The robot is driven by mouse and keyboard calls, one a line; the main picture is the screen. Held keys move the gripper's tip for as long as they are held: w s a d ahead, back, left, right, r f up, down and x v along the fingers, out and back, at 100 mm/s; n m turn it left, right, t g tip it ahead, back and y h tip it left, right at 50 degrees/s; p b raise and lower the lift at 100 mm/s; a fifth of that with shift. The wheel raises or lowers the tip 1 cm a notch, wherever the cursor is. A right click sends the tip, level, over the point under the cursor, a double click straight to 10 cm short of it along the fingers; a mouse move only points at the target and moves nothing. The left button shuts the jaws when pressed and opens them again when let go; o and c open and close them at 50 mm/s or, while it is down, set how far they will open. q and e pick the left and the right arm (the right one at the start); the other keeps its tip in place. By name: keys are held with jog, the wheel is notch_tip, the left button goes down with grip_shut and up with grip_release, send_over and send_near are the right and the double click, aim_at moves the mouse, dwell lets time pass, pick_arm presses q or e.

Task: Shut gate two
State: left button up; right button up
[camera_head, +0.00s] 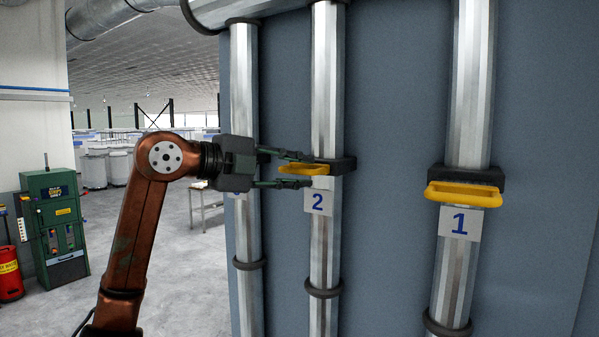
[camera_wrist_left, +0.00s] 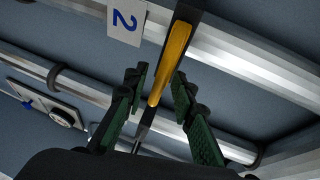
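Gate two is a black slide with a yellow handle (camera_head: 303,169) on the middle vertical metal pipe (camera_head: 325,100), above a white card marked 2 (camera_head: 318,202). My left gripper (camera_head: 304,170) is at this handle with its fingers apart, one above and one below it. In the left wrist view the yellow handle (camera_wrist_left: 172,60) runs between the two open fingertips (camera_wrist_left: 160,84), with gaps showing on both sides. The card marked 2 (camera_wrist_left: 126,20) shows at the top there. My right gripper is in neither view.
Gate one's yellow handle (camera_head: 464,194) is on the right pipe, above a card marked 1 (camera_head: 460,222). A third pipe (camera_head: 245,100) stands behind my left gripper. A green cabinet (camera_head: 54,228) and a red bin (camera_head: 9,274) stand at the left. Open floor lies between.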

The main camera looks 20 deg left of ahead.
pick_arm(q)
jog(key=shift+w+d+f, duration=0.1)
jog(key=shift+w, duration=0.05)
jog(key=shift+s, duration=0.2)
jog(key=v, duration=1.1)
jog(key=shift+a, duration=0.35)
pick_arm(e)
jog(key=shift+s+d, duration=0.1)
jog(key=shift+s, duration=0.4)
pick_arm(q)
jog(key=shift+s, duration=0.15)
